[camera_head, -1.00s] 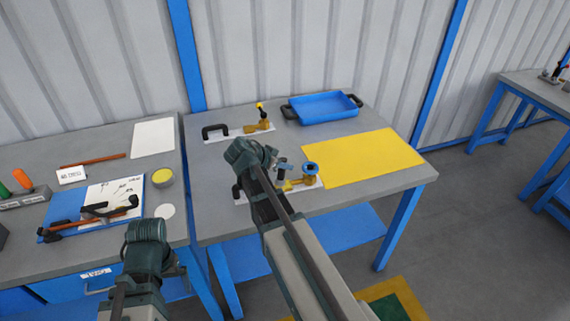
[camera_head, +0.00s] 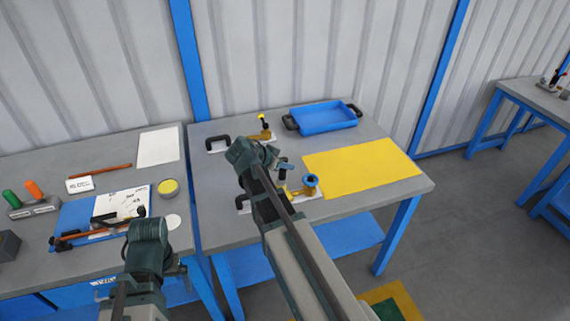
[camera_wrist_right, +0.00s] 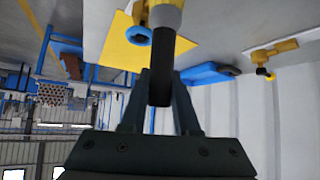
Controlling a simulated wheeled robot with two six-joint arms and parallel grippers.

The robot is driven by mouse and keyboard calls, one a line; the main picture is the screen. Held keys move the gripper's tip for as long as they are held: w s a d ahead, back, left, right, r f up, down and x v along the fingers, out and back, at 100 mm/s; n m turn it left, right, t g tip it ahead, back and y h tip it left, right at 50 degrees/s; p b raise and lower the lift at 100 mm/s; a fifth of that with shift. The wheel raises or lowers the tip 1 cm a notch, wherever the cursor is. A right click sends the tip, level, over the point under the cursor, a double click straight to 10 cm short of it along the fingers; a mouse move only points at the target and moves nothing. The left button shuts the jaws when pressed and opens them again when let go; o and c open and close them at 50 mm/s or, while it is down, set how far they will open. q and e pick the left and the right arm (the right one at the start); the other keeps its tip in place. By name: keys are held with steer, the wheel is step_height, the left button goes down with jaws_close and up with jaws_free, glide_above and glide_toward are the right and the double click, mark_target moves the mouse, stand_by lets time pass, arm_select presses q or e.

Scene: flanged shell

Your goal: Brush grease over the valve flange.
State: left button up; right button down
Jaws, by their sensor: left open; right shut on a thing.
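The near brass valve (camera_head: 303,190) with a blue handwheel (camera_head: 311,180) stands on a pale plate on the right bench, partly hidden by my right arm. My right gripper (camera_head: 279,164) is over the plate, just left of the handwheel. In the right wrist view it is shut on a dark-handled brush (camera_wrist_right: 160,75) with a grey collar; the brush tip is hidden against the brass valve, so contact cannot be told. A round tin with a yellow top (camera_head: 168,187), possibly grease, stands on the left bench. My left gripper (camera_head: 183,268) is open and empty in front of that bench.
A yellow mat (camera_head: 360,165) lies right of the valve, with a blue tray (camera_head: 325,117) behind. A second brass valve (camera_head: 262,134) and black clamp (camera_head: 216,142) stand at the back. The left bench holds a blue clipboard (camera_head: 72,222), white disc (camera_head: 172,221) and white block (camera_head: 79,185).

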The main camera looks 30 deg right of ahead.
mark_target(285, 158)
steer(key=shift+r, duration=0.1)
step_height(285, 158, up, 3)
steer(key=p, duration=0.3)
stand_by(0.5)
